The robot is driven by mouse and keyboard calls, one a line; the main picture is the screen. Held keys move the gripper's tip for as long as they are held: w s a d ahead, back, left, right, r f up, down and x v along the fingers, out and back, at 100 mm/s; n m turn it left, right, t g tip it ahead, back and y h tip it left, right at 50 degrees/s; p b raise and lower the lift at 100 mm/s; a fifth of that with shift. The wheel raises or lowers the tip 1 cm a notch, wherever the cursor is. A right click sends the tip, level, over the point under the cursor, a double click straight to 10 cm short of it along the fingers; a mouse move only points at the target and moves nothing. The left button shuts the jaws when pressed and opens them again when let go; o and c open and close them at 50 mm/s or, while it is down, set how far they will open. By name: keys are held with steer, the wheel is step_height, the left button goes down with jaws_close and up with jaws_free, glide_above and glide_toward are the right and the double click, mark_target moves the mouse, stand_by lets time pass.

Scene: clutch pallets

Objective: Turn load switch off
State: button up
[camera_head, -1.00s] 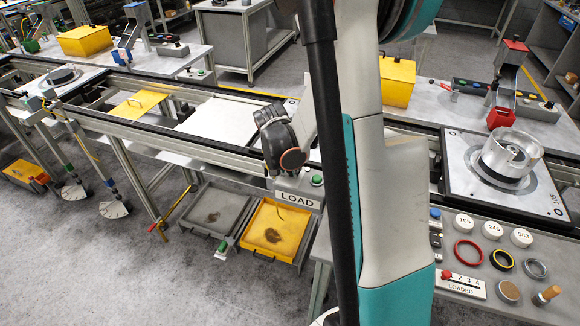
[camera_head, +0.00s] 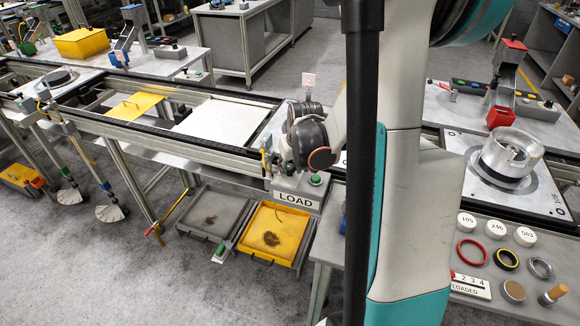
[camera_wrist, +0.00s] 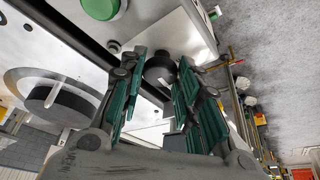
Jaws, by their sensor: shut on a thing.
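The load switch is a dark round knob (camera_wrist: 160,70) on the light metal face of the LOAD box, beside a green button (camera_wrist: 104,6). My gripper (camera_wrist: 163,60) has its green-padded fingers on both sides of the knob and is shut on it. The finger pads hide part of the knob, and its turned position cannot be read. In the head view the LOAD box carries a white LOAD label (camera_head: 293,199) and the green button (camera_head: 316,179). My dark gripper body stands just above the box there and hides the switch.
A yellow tray (camera_head: 278,232) and a grey tray (camera_head: 212,215) sit below the LOAD box. The conveyor frame (camera_head: 190,146) runs behind it. On the right, a metal clutch housing (camera_head: 511,155) stands on a pallet, with rings and numbered discs on the nearer table.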

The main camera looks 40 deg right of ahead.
steer(key=shift+n+y, duration=0.3)
steer(key=shift+n, duration=0.3)
steer(key=o, duration=1.1)
steer(key=shift+c, duration=0.2)
steer(key=v, duration=1.2)
